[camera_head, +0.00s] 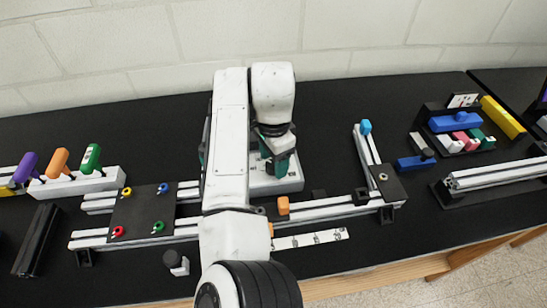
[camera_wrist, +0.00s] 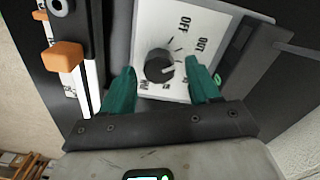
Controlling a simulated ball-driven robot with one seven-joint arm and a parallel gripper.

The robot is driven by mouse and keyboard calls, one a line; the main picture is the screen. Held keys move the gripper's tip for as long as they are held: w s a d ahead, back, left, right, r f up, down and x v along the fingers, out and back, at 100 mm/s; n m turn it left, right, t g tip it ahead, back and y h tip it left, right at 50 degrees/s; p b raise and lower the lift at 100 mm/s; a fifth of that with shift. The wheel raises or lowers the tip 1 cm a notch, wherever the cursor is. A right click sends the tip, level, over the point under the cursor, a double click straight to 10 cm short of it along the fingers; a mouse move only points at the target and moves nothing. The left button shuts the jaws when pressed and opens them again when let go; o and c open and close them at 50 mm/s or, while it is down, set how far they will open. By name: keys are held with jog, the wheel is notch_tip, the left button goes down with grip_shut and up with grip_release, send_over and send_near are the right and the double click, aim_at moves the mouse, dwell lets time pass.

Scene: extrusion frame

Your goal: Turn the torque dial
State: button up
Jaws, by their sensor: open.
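The torque dial (camera_wrist: 160,66) is a round black knob with a pointer line, on a white panel (camera_wrist: 165,25) printed with OFF, OUT and other marks. In the wrist view the two teal fingers of my gripper (camera_wrist: 160,70) are open, one on each side of the dial. Gaps show between the dial and both fingers, and I cannot tell how far above the panel they are. In the head view the white panel (camera_head: 290,184) lies under my gripper (camera_head: 277,168), and my arm hides the dial.
An aluminium extrusion frame (camera_head: 335,205) with an orange block (camera_head: 283,206) runs in front of the panel. A black plate (camera_head: 140,212) with coloured rings is at left. Colored-handled tools (camera_head: 62,162) stand further left. A bin of coloured blocks (camera_head: 457,122) is at right.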

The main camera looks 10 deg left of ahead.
aim_at(273, 163)
notch_tip(273, 163, up, 11)
jog(key=b, duration=0.1)
dwell(0.5)
jog(key=shift+f, duration=0.15)
